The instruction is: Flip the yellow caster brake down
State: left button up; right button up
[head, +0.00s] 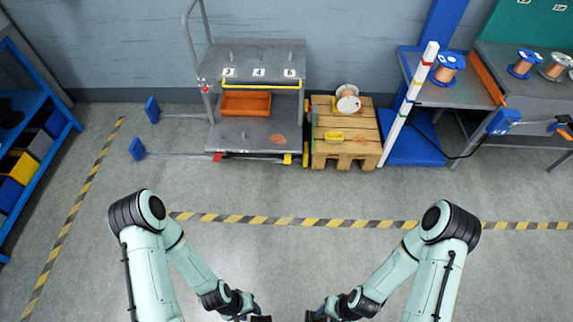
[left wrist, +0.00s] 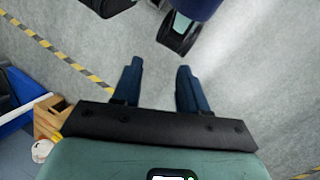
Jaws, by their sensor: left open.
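A small yellow caster brake (head: 288,158) shows at the lower front right corner of the grey cart (head: 258,132). A red piece (head: 217,157) is at the cart's lower front left corner. The brake's exact tilt is too small to tell. My left gripper (head: 258,317) is at the bottom edge of the head view, far from the cart. In the left wrist view its two blue fingers (left wrist: 158,85) are apart with only floor between them. My right gripper (head: 318,315) is at the bottom edge, partly cut off, and its fingers do not show clearly.
An orange bin (head: 246,103) sits on the cart. A wooden pallet stack (head: 345,130) with a spool (head: 348,99) stands close to its right. A white striped post (head: 408,103) leans beyond it. Blue shelves (head: 35,130) stand at left. The floor between me and the cart is clear.

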aim_at(288, 156)
jog(key=i+l, duration=0.15)
jog(key=i, duration=0.35)
jog(key=i+l, duration=0.15)
jog(key=i, duration=0.35)
jog(key=i+l+u, duration=0.1)
jog(key=i, duration=0.4)
jog(key=i+l, duration=0.25)
jog(key=i, duration=0.2)
jog(key=i+l, duration=0.2)
jog(key=i, duration=0.3)
